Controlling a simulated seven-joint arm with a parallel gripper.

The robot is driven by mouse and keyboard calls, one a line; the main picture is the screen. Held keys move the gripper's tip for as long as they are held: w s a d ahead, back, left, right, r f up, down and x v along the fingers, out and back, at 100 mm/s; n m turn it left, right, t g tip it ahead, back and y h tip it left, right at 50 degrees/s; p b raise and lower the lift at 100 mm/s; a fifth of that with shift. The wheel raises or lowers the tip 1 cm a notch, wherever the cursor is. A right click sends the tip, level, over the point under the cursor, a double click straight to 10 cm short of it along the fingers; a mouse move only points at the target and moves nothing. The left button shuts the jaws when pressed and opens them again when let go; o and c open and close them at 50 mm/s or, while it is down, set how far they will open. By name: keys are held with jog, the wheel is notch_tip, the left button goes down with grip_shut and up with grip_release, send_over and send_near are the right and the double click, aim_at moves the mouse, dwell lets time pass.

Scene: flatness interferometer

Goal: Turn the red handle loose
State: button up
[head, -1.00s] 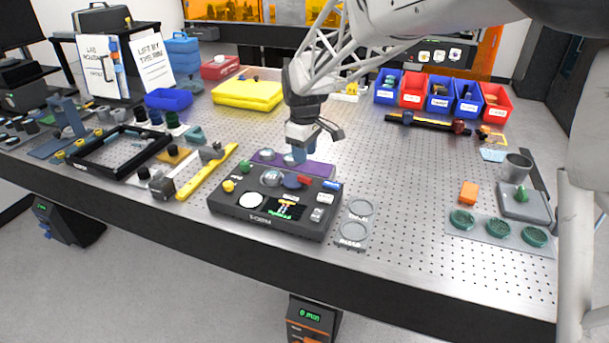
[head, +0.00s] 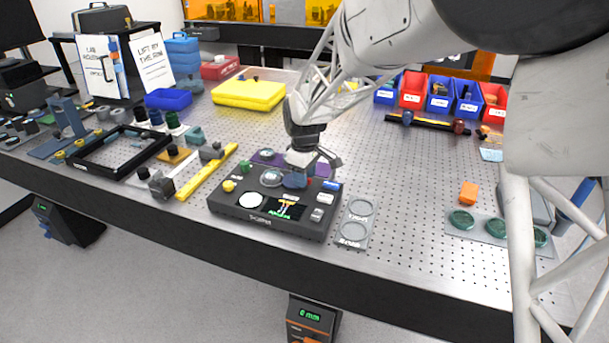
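The dark instrument box (head: 232,208) stands near the table's front edge, with a round white dial, a small lit screen and several buttons on top. My gripper (head: 295,181) is low over the box's top, its blue fingertips right at the spot of the red handle. The fingertips hide nearly all of the handle. I cannot tell whether they touch it or have closed on it. A clear dome (head: 271,177) sits just left of the fingertips.
A purple plate (head: 322,170) lies behind the box. A grey plate with two round places (head: 357,222) lies to its right. A yellow bar (head: 208,172) lies to the left. The perforated table right of the grey plate is mostly clear.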

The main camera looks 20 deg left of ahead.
grip_shut()
dwell(0.3)
